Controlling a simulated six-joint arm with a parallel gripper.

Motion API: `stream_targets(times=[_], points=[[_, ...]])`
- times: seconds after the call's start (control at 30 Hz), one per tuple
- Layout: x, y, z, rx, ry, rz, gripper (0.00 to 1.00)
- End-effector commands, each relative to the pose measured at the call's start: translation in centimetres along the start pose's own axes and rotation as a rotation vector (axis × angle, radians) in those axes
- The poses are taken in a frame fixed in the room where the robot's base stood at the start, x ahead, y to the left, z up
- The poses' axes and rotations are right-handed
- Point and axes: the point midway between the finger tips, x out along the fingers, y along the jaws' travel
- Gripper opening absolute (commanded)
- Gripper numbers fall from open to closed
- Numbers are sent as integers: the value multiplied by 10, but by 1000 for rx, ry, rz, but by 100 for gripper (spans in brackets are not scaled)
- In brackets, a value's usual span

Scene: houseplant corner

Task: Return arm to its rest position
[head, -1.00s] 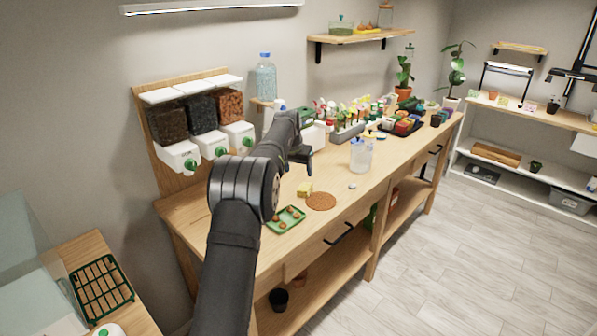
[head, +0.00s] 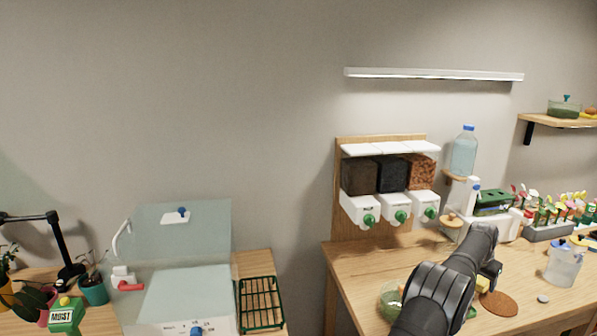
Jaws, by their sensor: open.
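My black arm reaches in from the lower right of the head view over the wooden workbench (head: 349,262). My gripper (head: 492,268) is at its far end, small and partly hidden behind my own arm links. It is open, and I see nothing held in it. It appears above the bench near a yellow sponge (head: 483,284) and a round cork mat (head: 499,304).
Three soil dispensers (head: 396,208) stand at the bench's back left. A green tray (head: 391,300) is partly hidden by my arm. A clear jug (head: 562,262) and potted seedlings are at right. A glass-lidded case (head: 185,290) and green rack (head: 260,303) stand left.

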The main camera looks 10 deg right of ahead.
Motion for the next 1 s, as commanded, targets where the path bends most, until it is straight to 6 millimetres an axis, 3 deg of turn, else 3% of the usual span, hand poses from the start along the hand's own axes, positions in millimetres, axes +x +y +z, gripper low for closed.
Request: stream_targets(times=[0.17,0.67,0.87,1.0], points=[[17,0,3,0,-1,0,65],[10,0,1,0,1,0,65],[-7,0,-1,0,2,-1,65],[-28,0,-1,0,3,-1,65]])
